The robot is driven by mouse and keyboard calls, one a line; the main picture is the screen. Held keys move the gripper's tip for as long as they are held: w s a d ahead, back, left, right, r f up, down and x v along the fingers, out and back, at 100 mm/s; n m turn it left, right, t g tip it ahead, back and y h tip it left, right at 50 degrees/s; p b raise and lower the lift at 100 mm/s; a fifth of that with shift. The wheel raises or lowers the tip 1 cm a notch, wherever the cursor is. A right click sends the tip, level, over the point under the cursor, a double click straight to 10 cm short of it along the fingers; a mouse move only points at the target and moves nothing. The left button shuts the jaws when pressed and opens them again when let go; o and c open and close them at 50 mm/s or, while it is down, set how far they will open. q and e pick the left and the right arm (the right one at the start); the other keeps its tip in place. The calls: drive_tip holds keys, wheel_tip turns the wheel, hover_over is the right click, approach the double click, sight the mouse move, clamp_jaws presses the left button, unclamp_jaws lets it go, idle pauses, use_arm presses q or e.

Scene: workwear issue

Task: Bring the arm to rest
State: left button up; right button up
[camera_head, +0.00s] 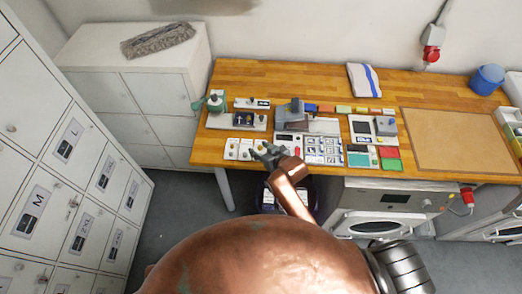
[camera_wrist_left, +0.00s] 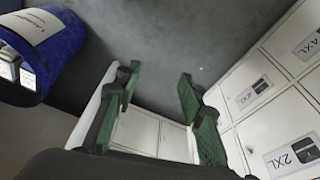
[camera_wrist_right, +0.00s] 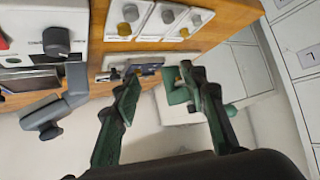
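My right gripper (camera_head: 263,150) hangs over the front edge of the wooden worktop (camera_head: 222,74), near a row of small white panels with knobs (camera_head: 240,150). In the right wrist view my right gripper (camera_wrist_right: 160,80) is open, with nothing between its green fingers. My left gripper is not seen in the head view. In the left wrist view my left gripper (camera_wrist_left: 158,76) is open and empty, pointing toward the grey floor and white lockers. A copper-coloured part of my arm covers the lower middle of the head view.
Labelled white lockers (camera_head: 50,130) stand at the left. A blue bin (camera_wrist_left: 55,45) is left of my left gripper. A grey lever device (camera_wrist_right: 55,115) is left of my right gripper. A washing machine (camera_head: 385,205) stands under the worktop. Grey floor (camera_head: 180,215) is clear by the lockers.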

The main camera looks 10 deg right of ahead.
drive_tip(key=shift+s+d, duration=0.1)
idle(0.5)
